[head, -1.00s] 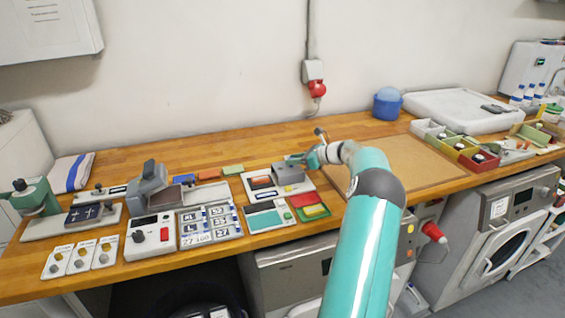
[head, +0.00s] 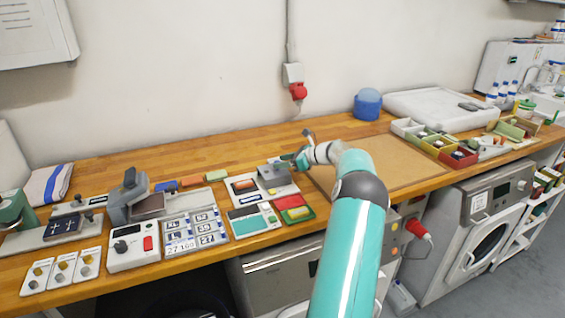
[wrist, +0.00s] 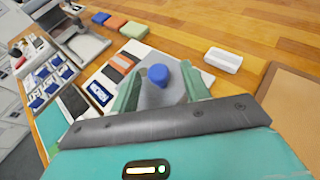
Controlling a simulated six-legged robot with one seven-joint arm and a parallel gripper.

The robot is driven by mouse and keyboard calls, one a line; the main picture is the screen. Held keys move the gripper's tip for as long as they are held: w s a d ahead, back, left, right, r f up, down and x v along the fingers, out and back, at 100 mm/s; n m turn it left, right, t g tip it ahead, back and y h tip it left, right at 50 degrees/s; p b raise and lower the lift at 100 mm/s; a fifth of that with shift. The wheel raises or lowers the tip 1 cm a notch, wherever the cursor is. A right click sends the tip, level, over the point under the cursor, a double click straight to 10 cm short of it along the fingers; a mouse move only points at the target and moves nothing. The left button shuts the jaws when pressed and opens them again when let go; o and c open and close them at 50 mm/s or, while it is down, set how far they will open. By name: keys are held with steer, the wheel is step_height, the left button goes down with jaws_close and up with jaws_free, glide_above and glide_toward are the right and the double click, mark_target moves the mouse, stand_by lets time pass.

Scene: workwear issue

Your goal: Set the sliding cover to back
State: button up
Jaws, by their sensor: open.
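In the wrist view the cover (wrist: 153,98) carries a round blue knob (wrist: 158,75). Dark and orange patches and a blue-framed label on the base show to the left of the cover. My gripper (head: 287,158) is at the cover's right back side in the head view. In the wrist view my gripper (wrist: 162,87) is open, its two green fingers on either side of the knob and apart from it. The fingertips' height over the plate is hard to tell.
Blue, orange and green blocks (head: 216,175) lie behind left. A brown mat (head: 400,163) lies right. A small white block (wrist: 222,60) is near the base.

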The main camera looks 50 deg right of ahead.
steer(key=v, duration=1.3)
